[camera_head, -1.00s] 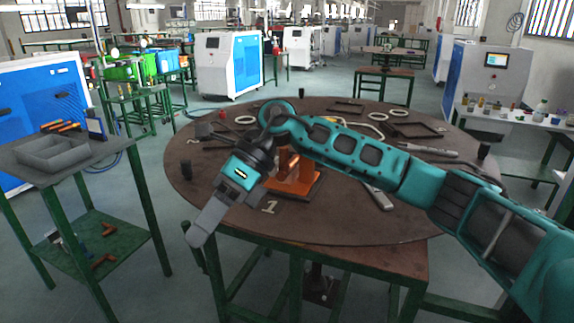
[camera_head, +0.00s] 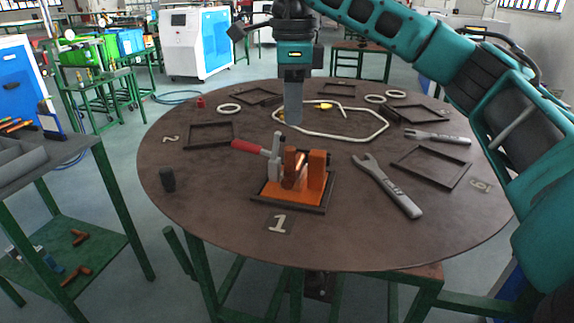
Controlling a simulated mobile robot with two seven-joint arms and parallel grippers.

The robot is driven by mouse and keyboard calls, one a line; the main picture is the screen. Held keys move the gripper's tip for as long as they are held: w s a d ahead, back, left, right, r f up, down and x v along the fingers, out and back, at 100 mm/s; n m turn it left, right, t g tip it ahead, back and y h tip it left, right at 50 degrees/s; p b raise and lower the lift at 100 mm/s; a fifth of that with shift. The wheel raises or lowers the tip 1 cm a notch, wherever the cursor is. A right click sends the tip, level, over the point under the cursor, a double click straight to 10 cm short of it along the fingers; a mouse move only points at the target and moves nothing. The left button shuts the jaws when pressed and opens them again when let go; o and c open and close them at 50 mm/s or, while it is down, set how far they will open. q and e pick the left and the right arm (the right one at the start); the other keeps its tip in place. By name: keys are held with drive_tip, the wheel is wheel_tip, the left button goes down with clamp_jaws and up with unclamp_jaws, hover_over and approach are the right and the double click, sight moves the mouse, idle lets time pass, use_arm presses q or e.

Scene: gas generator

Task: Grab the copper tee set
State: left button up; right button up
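An orange fixture (camera_head: 318,178) with a red-handled clamp (camera_head: 250,147) stands on the round table near the mark "1". A copper-coloured piece (camera_head: 293,168) sits between its orange blocks; its full shape is partly hidden. Copper tee-like pieces lie on the lower shelf of the left stand: one (camera_head: 79,237) farther back and one (camera_head: 76,275) nearer. My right gripper (camera_head: 293,112) points down above the table, behind the fixture and apart from it. Its fingers show as one grey slab, so its opening is unclear. My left gripper is out of view.
A grey tray (camera_head: 18,160) stands on the left stand. The table's front left is mostly clear.

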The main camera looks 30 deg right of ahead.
sight(291, 148)
wheel_tip(291, 148, down, 5)
drive_tip(key=shift+s+r, duration=0.15)
drive_tip(key=shift+r, duration=0.05)
drive_tip(key=shift+f, duration=2.9)
drive_tip(key=shift+c, duration=0.4)
drive_tip(key=shift+w, duration=0.2)
clamp_jaws()
